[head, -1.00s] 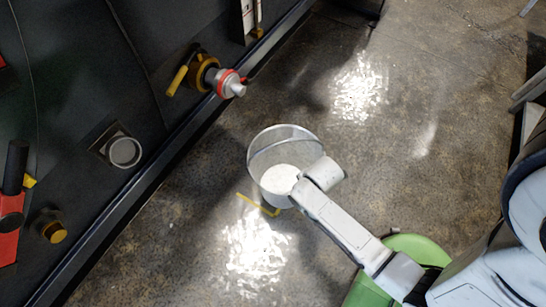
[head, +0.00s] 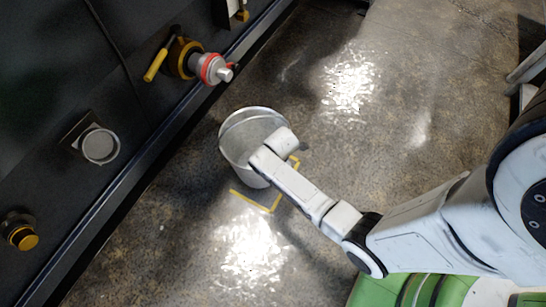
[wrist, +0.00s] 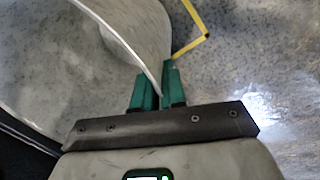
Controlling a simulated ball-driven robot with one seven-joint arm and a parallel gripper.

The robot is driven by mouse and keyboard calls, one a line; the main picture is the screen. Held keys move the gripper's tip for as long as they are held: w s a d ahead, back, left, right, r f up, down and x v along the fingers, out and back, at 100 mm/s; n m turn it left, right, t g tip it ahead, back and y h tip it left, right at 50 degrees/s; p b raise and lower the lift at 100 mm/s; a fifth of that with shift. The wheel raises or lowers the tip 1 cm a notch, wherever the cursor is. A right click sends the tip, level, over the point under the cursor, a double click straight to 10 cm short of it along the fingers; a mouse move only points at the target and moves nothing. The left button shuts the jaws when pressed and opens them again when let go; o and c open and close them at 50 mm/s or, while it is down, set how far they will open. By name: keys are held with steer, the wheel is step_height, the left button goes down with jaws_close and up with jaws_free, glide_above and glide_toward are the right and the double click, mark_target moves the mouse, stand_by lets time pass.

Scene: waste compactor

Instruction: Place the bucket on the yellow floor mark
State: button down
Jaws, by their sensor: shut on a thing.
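The bucket (head: 238,141) is a round, pale grey metal pail, seen from above in the head view. My gripper is shut on its rim; its green fingertips (wrist: 157,88) pinch the thin edge in the wrist view, with the bucket's wall (wrist: 105,40) behind and left. The fingertips are hidden by my arm in the head view. The yellow floor mark (head: 250,201) shows as a line with a corner below the bucket, and another piece shows right of it. Its corner also shows in the wrist view (wrist: 206,36). The bucket hides part of the mark; whether it touches the floor I cannot tell.
A dark machine wall (head: 60,150) with a low ledge runs along the left. A red and yellow valve (head: 208,67) and round fittings (head: 100,146) stick out from it. The concrete floor (head: 400,160) right of the bucket is clear.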

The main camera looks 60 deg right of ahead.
steer(key=shift+w+d+f+b, duration=0.15)
steer(key=shift+f+b, duration=0.25)
steer(key=shift+f, duration=0.45)
steer(key=shift+w+f+b, duration=0.2)
steer(key=shift+f+b, duration=0.2)
steer(key=shift+f, duration=0.45)
steer(key=c, duration=1.7)
jaws_free()
steer(key=shift+s+f, duration=0.1)
steer(key=shift+f, duration=0.15)
steer(key=o, duration=0.5)
steer(key=shift+r, duration=0.1)
step_height(320, 180, up, 12)
steer(key=s+a+p, duration=0.1)
steer(key=s+p, duration=0.1)
steer(key=p, duration=0.4)
steer(key=s+a+r+m, duration=0.4)
steer(key=s+r+m, duration=0.1)
steer(key=r+m, duration=0.1)
steer(key=s+a+r+m+g, duration=0.1)
steer(key=s+a+r+m, duration=0.3)
steer(key=r, duration=0.5)
steer(key=s+m, duration=0.2)
steer(key=shift+a+r+m+y, duration=0.15)
steer(key=shift+a+m+y, duration=0.05)
steer(key=shift+m+y, duration=0.2)
